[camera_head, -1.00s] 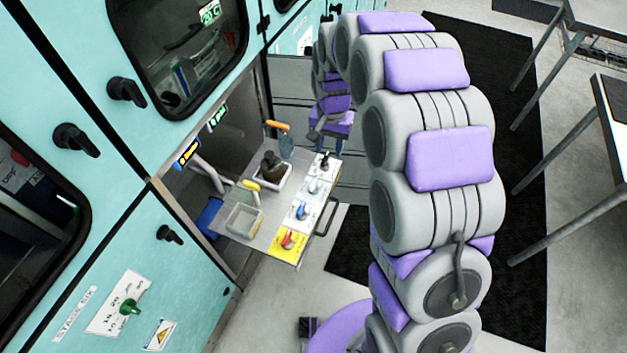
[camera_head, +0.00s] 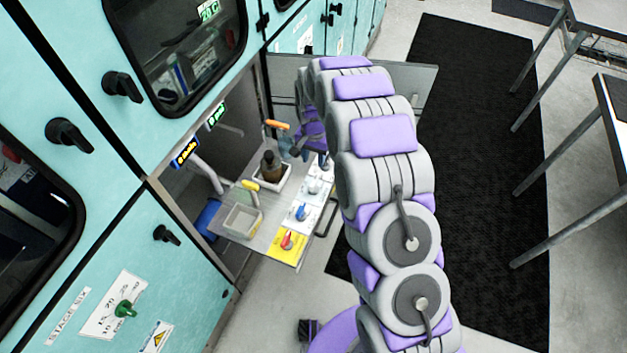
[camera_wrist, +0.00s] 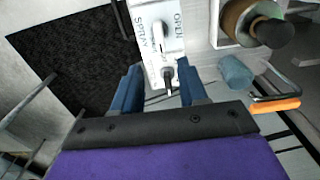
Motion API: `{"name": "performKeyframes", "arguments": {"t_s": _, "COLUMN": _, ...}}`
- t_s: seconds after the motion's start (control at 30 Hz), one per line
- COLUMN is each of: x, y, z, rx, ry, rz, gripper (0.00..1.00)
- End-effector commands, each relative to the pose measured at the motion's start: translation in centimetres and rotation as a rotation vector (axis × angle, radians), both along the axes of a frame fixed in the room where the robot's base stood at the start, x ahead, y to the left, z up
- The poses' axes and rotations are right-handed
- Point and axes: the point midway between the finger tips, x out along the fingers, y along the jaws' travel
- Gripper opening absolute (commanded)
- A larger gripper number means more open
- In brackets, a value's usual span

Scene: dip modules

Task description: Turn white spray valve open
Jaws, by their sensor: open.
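The white spray valve (camera_wrist: 158,38) is on a white panel marked SPRAY and OPEN at the top middle of the wrist view. Its handle lies roughly lengthwise along the panel. In the head view the white valve (camera_head: 313,187) is small, beside the arm. A black-handled valve (camera_wrist: 168,78) on the same strip appears between my fingertips in the wrist view; contact cannot be told. My gripper (camera_wrist: 160,80) is open with two blue fingers and holds nothing. The white valve lies beyond the fingertips. In the head view the arm partly hides the gripper.
A blue valve (camera_head: 301,212) and a red valve (camera_head: 287,241) on yellow continue the strip. A brown bottle (camera_head: 270,165) stands in a white tray; an orange-handled tool (camera_head: 277,124) and a clear bin (camera_head: 242,220) are also on the shelf. Teal cabinets stand left.

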Motion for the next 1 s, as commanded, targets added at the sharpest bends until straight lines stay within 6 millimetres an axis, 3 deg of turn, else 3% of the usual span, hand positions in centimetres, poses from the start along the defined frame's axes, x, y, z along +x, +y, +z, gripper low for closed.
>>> {"name": "performKeyframes", "arguments": {"t_s": 0.4, "x": -0.2, "y": 0.0, "z": -8.7, "rx": -0.001, "ry": 0.005, "rz": -0.001, "gripper": 0.43}}
{"name": "performKeyframes", "arguments": {"t_s": 0.6, "x": 0.0, "y": 0.0, "z": -11.6, "rx": 0.000, "ry": 0.000, "rz": 0.000, "gripper": 0.43}}
{"name": "performKeyframes", "arguments": {"t_s": 1.0, "x": 0.0, "y": 0.0, "z": -12.3, "rx": 0.001, "ry": 0.000, "rz": 0.000, "gripper": 0.40}}
